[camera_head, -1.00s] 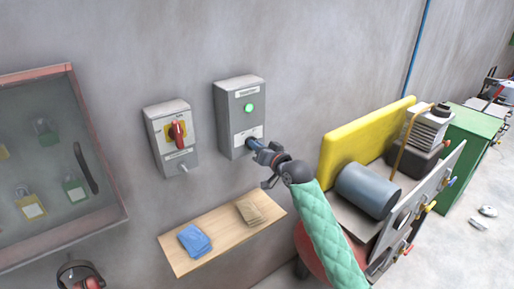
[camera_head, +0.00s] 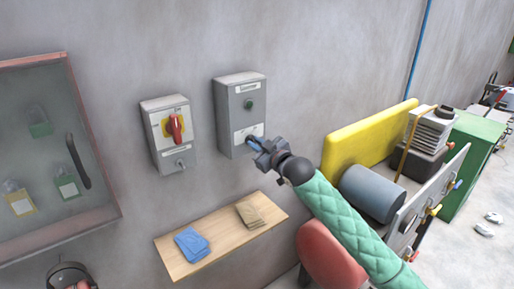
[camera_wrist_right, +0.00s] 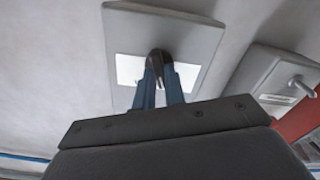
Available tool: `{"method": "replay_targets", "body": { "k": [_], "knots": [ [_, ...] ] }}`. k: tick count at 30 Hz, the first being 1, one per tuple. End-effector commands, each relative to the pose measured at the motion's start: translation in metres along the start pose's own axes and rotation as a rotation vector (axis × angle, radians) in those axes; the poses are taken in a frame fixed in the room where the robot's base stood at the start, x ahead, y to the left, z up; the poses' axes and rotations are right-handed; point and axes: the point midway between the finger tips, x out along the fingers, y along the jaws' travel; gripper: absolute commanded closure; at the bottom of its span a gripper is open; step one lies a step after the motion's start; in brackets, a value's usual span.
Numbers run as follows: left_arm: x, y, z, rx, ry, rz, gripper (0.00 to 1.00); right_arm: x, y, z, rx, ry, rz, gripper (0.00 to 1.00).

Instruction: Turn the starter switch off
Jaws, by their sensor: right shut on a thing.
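The starter switch is a small dark knob at that lower label, mostly hidden by my gripper in the head view. It shows in the right wrist view as a dark knob (camera_wrist_right: 157,60) between blue fingertips. My right gripper (camera_head: 256,145) is shut on the knob; it also shows in the right wrist view (camera_wrist_right: 158,82). My left gripper is not in view.
A grey isolator box (camera_head: 161,116) with a red handle (camera_head: 175,128) on yellow hangs to the left. A wooden shelf (camera_head: 180,263) below holds blue and brown cloths. A glass-fronted padlock cabinet (camera_head: 120,200) is at left. Machinery with a yellow panel (camera_head: 345,138) stands at right.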

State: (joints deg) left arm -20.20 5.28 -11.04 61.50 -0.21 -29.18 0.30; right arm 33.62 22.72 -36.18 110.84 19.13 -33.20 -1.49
Motion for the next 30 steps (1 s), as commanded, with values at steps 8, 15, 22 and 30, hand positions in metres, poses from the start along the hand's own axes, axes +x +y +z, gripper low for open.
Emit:
{"method": "replay_targets", "body": {
  "k": [8,15,22,30],
  "knots": [
    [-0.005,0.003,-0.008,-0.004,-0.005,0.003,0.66,0.000,0.000,0.000,-0.120,0.000,0.000,1.00],
    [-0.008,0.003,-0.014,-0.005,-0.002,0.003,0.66,0.000,0.000,0.000,-0.155,0.000,0.000,1.00],
    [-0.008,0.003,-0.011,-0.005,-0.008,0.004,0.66,0.000,0.000,0.000,-0.158,0.000,0.000,1.00],
    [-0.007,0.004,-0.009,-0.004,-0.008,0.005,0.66,0.000,0.000,0.000,-0.157,0.000,0.000,0.66]
  ]
}}
